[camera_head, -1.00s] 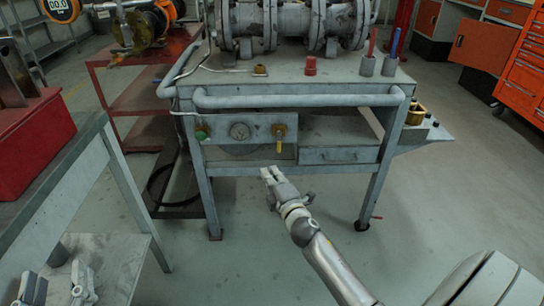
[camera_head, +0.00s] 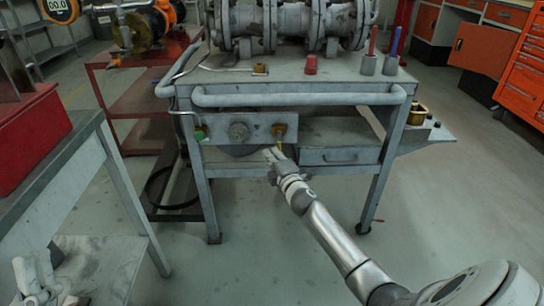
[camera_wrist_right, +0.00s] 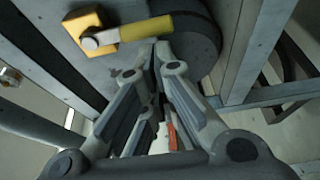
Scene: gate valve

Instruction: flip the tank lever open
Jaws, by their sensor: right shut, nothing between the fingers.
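The tank lever is a yellow handle on a brass valve (camera_head: 279,131) at the right of the grey front panel. In the head view it hangs downward, its lower part close behind my gripper. In the right wrist view the yellow lever (camera_wrist_right: 155,29) lies across the top, in front of a dark round disc. My right gripper (camera_head: 270,153) is shut and empty. In the right wrist view its fingertips (camera_wrist_right: 161,45) are just below the lever's middle; I cannot tell whether they touch it.
Another grey table (camera_head: 70,155) with a red box (camera_head: 30,140) stands at left. Open floor lies before the bench.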

